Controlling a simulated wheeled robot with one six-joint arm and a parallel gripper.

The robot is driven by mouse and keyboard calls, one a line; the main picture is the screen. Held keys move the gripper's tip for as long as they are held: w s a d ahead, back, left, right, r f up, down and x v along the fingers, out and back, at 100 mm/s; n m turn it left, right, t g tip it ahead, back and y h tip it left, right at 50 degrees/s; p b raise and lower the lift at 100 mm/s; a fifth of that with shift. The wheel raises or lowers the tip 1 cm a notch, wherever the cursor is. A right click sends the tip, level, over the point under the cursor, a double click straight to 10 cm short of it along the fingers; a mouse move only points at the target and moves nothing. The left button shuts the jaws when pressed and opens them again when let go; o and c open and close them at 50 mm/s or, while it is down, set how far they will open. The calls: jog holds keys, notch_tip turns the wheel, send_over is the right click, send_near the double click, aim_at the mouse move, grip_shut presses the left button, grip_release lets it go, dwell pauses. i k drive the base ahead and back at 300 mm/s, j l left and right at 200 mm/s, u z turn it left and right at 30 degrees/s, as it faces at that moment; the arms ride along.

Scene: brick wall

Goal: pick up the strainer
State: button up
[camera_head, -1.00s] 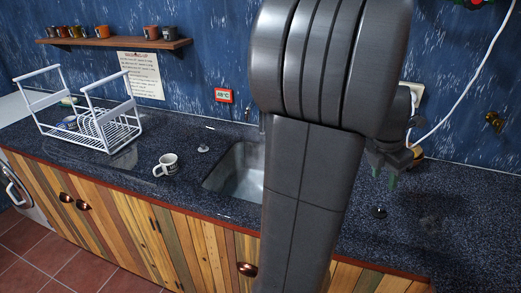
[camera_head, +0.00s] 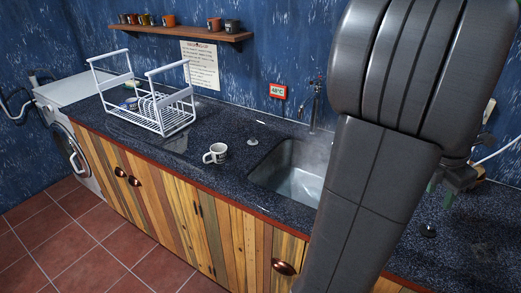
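Two small things could be the strainer, and I cannot tell which it is. One is a small pale round piece with a knob (camera_head: 252,141) on the counter, left of the sink. The other is a small dark round piece (camera_head: 428,231) on the counter, right of my arm. My gripper (camera_head: 440,192) is at the right, partly behind my own arm, above the counter and near the dark piece. Its greenish fingertips look apart, with nothing seen between them.
The sink (camera_head: 298,185) with its tap (camera_head: 315,105) is left of my arm. A shelf with several cups (camera_head: 190,34) hangs above. The far-right counter looks clear.

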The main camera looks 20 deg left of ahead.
aim_at(252, 142)
jog(key=i+j+u, duration=0.15)
jog(key=j+u, duration=0.25)
jog(key=i+j+u, duration=0.2)
jog(key=u, duration=0.15)
jog(key=i+j+u, duration=0.25)
jog(key=u, duration=0.15)
jog(key=j, duration=0.1)
